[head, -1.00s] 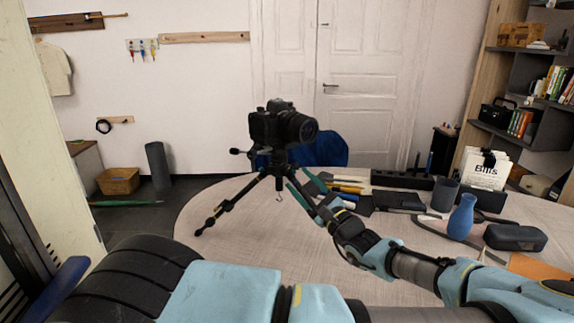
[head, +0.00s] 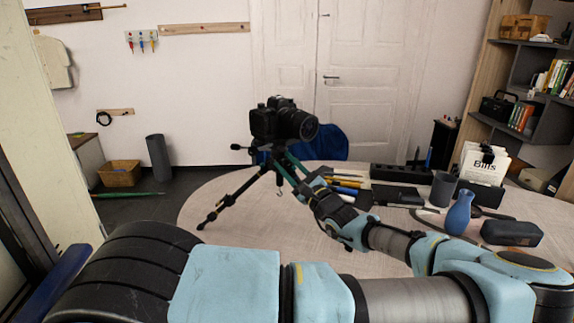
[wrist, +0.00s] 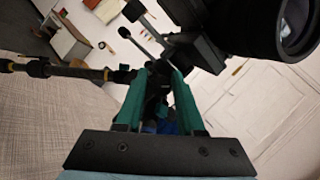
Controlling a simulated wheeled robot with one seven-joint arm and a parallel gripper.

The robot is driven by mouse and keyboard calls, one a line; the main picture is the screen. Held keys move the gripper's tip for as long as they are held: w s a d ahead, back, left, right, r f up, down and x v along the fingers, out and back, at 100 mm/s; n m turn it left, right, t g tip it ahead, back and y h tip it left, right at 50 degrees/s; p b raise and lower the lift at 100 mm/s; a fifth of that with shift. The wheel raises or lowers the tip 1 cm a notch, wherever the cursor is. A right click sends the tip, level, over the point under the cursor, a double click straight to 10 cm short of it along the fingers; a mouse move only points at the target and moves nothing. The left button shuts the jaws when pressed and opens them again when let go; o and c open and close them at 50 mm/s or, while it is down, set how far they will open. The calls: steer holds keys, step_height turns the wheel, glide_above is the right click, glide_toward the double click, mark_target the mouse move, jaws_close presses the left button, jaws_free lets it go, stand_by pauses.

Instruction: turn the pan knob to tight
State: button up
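The black camera (head: 272,122) sits on the black tripod (head: 236,193), which stands on the round table; its lens (wrist: 290,22) fills the upper right of the wrist view. A handle with a dark end (head: 238,148) sticks out left of the tripod head, also showing in the wrist view (wrist: 125,33). My gripper (head: 281,160) is at the tripod just below the camera. In the wrist view its green fingers (wrist: 160,78) stand apart, either side of dark tripod parts. I cannot pick out the pan knob for certain there, nor tell whether the fingers touch anything.
The round table (head: 245,235) has bare room in front. Pens (head: 345,183), a black case (head: 398,195), a grey cup (head: 444,190), a blue vase (head: 459,212) and a dark box (head: 512,233) lie to the right. A blue chair back (head: 328,143) stands behind the tripod.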

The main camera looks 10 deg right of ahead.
jaws_close()
steer(key=shift+m+p, duration=0.3)
steer(key=shift+r+m+t+h+p, duration=0.15)
steer(key=shift+m+t+h+p, duration=0.25)
steer(key=shift+m+p, duration=0.65)
steer(key=m+h+p, duration=0.1)
steer(key=m, duration=0.1)
steer(key=m+t+p, duration=0.1)
steer(key=m+p, duration=0.1)
steer(key=m, duration=0.1)
steer(key=shift+t+h, duration=0.3)
steer(key=shift+h, duration=0.1)
steer(key=m+h+p, duration=0.1)
steer(key=m+p, duration=0.1)
steer(key=m, duration=0.1)
steer(key=shift+t, duration=0.3)
steer(key=shift+m+h+p, duration=0.7)
steer(key=shift+m+h, duration=0.1)
steer(key=shift+m, duration=0.15)
steer(key=shift+f+m, duration=0.2)
steer(key=shift+m, duration=0.1)
steer(key=shift+o, duration=2.1)
jaws_free()
